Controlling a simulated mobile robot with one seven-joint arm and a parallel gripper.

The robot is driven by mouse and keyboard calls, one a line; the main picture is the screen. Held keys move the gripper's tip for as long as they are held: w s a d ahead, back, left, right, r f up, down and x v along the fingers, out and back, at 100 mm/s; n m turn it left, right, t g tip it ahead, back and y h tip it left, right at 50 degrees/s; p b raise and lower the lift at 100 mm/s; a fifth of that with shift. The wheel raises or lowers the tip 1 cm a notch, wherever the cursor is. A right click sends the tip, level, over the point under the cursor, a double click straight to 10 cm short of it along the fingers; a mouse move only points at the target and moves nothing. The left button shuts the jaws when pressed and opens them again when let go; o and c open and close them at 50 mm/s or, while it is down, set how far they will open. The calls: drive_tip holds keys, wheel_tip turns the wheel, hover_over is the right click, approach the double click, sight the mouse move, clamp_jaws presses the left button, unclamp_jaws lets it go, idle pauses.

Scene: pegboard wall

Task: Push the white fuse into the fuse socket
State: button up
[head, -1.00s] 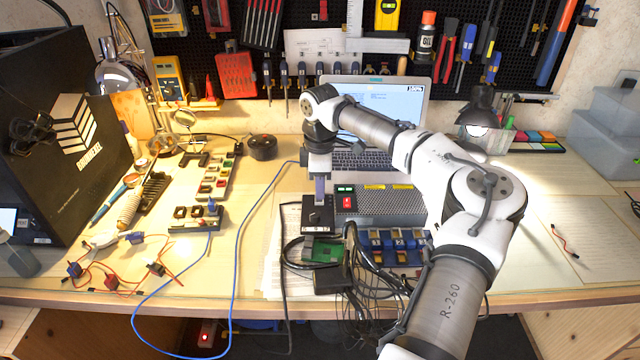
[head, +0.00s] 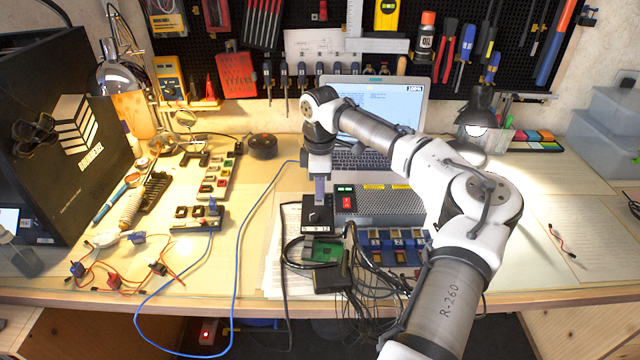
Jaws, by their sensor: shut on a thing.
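My gripper (head: 319,196) points straight down left of the middle of the bench. Its narrow pale fingers are shut, their tips just above or at the top of a small black block (head: 318,218). The block looks like the fuse socket, though I cannot be sure. The white fuse is not distinguishable; the fingers hide it or it is too small to see. I cannot tell how deep it sits, or whether it touches the block.
A grey power supply (head: 382,206) with a red switch stands close right of the gripper. A green circuit board (head: 320,251), blue modules (head: 395,246) and black cables lie in front. An open laptop (head: 385,105) is behind.

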drive_tip(key=shift+f, duration=0.6)
drive_tip(key=o, duration=1)
drive_tip(key=shift+o, duration=0.2)
drive_tip(key=shift+r, duration=0.1)
drive_tip(key=shift+w+r+p, duration=0.2)
drive_tip(key=shift+r+p, duration=0.75)
wheel_tip(320, 180, up, 2)
drive_tip(key=shift+r+p, duration=0.15)
drive_tip(key=shift+p, duration=0.85)
drive_tip(key=shift+s+r+p, duration=0.1)
drive_tip(key=shift+r+p, duration=0.35)
drive_tip(key=shift+p, duration=0.1)
drive_tip(key=shift+s+f, duration=0.1)
drive_tip(key=shift+f, duration=0.05)
